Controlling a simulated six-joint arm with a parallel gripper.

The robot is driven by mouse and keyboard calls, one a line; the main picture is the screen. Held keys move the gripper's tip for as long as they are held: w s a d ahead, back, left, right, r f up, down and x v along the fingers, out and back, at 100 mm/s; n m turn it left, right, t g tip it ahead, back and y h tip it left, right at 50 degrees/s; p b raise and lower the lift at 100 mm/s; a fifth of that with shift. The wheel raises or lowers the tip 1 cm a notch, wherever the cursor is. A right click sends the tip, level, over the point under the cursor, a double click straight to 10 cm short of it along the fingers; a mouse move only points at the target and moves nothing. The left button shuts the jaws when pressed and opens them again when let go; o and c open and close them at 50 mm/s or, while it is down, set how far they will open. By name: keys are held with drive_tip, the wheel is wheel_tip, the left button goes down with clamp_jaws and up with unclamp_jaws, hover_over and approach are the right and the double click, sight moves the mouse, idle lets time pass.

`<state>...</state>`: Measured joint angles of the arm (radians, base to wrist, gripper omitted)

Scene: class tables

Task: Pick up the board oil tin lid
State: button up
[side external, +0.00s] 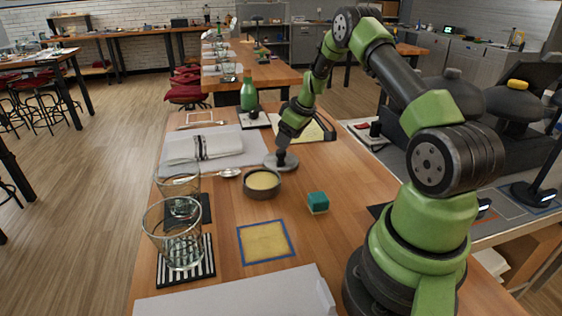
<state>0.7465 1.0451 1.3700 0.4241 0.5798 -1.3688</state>
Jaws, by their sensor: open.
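A round, flat grey disc (272,163), which looks like the board oil tin lid, lies on the wooden table. The round dark tin (262,193) with a pale yellow filling stands just in front of it, open at the top. My gripper (282,156) points down directly over the disc, with its tips at or very near the disc's middle. The gripper is open. The fingers are small and dark here, so I cannot tell whether they touch the disc, and they hide part of it.
A spoon (229,173) and folded cloth (195,148) lie left of the disc. A green bottle (248,97) stands behind. A teal cube (318,203) and a blue-edged yellow square (266,242) are nearer. Glasses (172,240) stand at left. Bare wood lies right of the disc.

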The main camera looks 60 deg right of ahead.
sight(281, 151)
drive_tip(key=x, duration=0.4)
drive_tip(key=shift+w+a+f, duration=0.1)
drive_tip(key=shift+a+f, duration=0.2)
drive_tip(key=shift+f, duration=0.05)
drive_tip(key=c, duration=1)
drive_tip(key=shift+r, duration=0.1)
wheel_tip(281, 151, up, 9)
drive_tip(key=s+a+n+g+y, duration=0.1)
drive_tip(key=a+n+g+y, duration=0.1)
drive_tip(key=a+n, duration=1)
drive_tip(key=shift+s+r+y, duration=0.25)
drive_tip(key=shift+r+y, duration=0.05)
drive_tip(key=shift+y, duration=0.6)
